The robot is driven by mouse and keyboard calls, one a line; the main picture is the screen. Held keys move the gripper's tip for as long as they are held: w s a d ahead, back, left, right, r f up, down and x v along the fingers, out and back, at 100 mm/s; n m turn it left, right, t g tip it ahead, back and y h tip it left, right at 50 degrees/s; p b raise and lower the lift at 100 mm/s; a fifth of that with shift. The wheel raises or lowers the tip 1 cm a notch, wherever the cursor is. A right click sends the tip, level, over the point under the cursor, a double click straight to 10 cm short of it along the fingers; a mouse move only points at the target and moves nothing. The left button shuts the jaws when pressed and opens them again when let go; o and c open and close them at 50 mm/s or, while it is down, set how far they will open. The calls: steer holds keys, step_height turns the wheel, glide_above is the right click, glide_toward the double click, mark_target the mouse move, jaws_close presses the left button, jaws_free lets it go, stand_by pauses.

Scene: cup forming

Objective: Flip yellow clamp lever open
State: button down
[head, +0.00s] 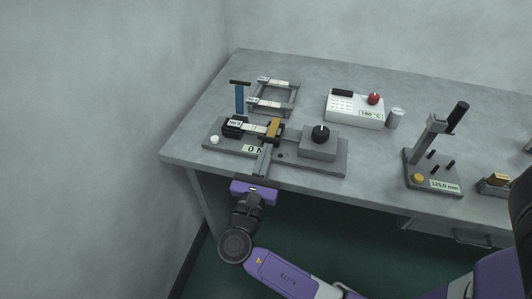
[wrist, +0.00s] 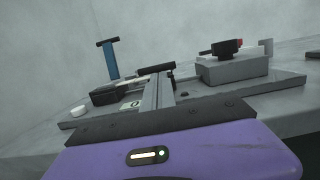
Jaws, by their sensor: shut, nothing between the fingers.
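The yellow clamp lever (head: 275,127) shows as an ochre block near the middle of a grey fixture plate (head: 325,168) on the bench. No yellow shows there, and the fingers hide part of the fixture.
A grey block with a black knob (head: 320,133) stands right of the lever. A blue T-handled post (head: 240,97) and a metal frame (head: 272,104) are behind. A white control box (head: 355,108) and a gauge stand (head: 432,165) are farther right. A wall borders the left.

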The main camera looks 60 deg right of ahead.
steer(key=shift+r+y+p, duration=0.3)
steer(key=shift+r+p, duration=0.1)
steer(key=shift+p, duration=0.55)
